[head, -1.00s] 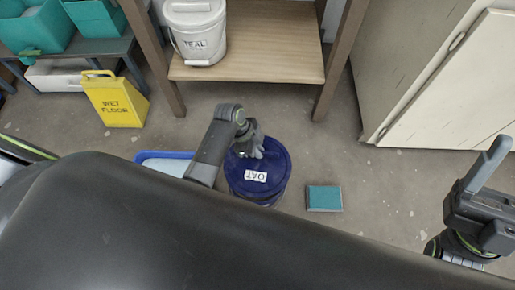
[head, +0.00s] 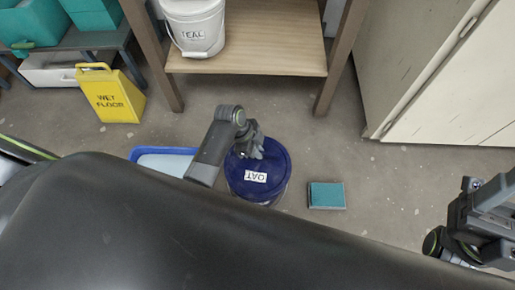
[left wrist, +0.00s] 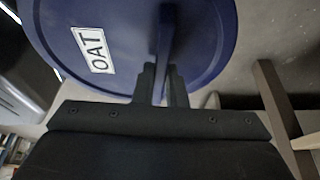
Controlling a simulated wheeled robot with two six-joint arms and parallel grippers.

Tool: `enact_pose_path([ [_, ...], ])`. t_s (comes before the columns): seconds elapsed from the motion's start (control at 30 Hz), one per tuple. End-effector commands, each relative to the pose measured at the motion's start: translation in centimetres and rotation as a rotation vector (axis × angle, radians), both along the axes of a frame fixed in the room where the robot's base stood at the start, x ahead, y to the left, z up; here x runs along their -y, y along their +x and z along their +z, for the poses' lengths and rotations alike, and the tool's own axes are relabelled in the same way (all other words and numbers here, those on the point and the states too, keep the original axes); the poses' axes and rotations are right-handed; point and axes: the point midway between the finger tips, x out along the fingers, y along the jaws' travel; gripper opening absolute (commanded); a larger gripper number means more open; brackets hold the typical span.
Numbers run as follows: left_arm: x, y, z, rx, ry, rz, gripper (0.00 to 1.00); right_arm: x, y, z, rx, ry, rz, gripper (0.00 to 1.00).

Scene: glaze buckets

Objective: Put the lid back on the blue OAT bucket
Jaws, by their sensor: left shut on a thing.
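The blue round lid (head: 250,181) has a white OAT label and sits over the bucket (head: 282,196), whose side shows only as a sliver at the lower right. I cannot tell whether the lid rests fully on the rim or hovers just above it. My left gripper (head: 253,150) is over the far part of the lid. In the left wrist view the left gripper (left wrist: 163,80) is shut on the raised grip bar of the lid (left wrist: 120,45). My right gripper (head: 490,205) is at the right edge, partly cut off, away from the bucket.
A blue tray (head: 150,158) lies left of the bucket, and a teal block (head: 326,195) lies to its right. A wooden shelf (head: 255,60) holds a white TEAL bucket (head: 193,30). A yellow wet-floor sign (head: 112,97) stands left. A pale cabinet (head: 420,90) is at right.

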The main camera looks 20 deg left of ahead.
Motion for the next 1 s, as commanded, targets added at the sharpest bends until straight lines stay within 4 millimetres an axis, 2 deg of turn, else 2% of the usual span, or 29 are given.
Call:
enact_pose_path([
  [0.53,-0.01,0.02,0.04,0.000,0.000,0.000,0.00,-0.01,-0.03,0.09,0.002,0.000,0.000,0.73],
  [1.0,-0.01,0.00,0.15,0.000,0.000,0.000,0.00,0.00,-0.03,0.99,0.002,0.002,-0.001,0.73],
])
